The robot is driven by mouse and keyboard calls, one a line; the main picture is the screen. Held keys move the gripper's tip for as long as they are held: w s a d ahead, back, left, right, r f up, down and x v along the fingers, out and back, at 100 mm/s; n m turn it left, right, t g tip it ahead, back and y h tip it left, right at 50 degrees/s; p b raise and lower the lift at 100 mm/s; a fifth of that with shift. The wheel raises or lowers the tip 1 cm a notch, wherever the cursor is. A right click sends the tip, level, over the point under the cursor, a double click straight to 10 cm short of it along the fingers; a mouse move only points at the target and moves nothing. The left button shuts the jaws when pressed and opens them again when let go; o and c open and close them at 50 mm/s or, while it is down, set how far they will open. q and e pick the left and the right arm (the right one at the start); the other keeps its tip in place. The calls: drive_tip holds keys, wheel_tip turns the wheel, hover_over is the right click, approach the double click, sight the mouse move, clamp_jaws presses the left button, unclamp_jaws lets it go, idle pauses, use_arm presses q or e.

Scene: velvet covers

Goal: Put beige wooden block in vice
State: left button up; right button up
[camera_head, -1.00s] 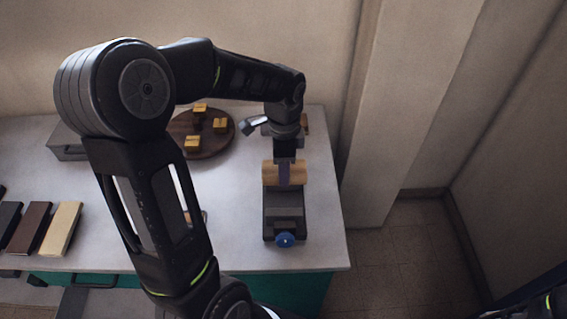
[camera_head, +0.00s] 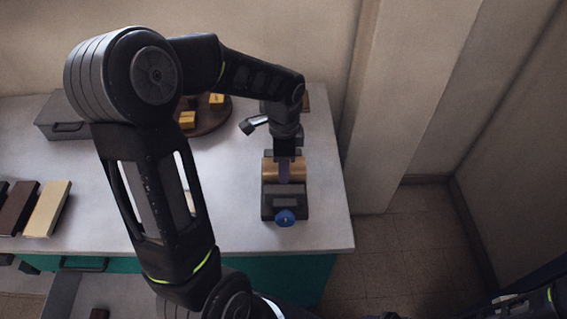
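A light tan-brown wooden block (camera_head: 269,171) lies crosswise under my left gripper (camera_head: 285,172), at the far end of the grey vice (camera_head: 284,203). The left gripper points down over its middle and appears shut on it, with a purplish strip showing there. The block overlaps the vice in the picture; I cannot tell whether it sits between the jaws, which are hidden. The vice has a blue knob (camera_head: 285,218) facing the table's front. A beige bar (camera_head: 48,208) lies at the table's left. My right gripper is not in view; only part of that arm shows bottom right.
A round dark wooden board (camera_head: 208,124) with yellow blocks (camera_head: 187,119) is behind my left arm. A grey box (camera_head: 62,120) stands at back left. A brown bar (camera_head: 18,207) lies beside the beige one. A wall pillar (camera_head: 400,110) rises right of the table (camera_head: 325,215).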

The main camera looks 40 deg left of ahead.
use_arm(q)
drive_tip(key=o, duration=1.6)
drive_tip(key=shift+c, duration=0.2)
drive_tip(key=shift+w+r, duration=0.1)
drive_tip(key=shift+r, duration=0.2)
wheel_tip(320, 180, up, 7)
drive_tip(key=shift+r+b, duration=0.15)
drive_tip(key=shift+b, duration=0.15)
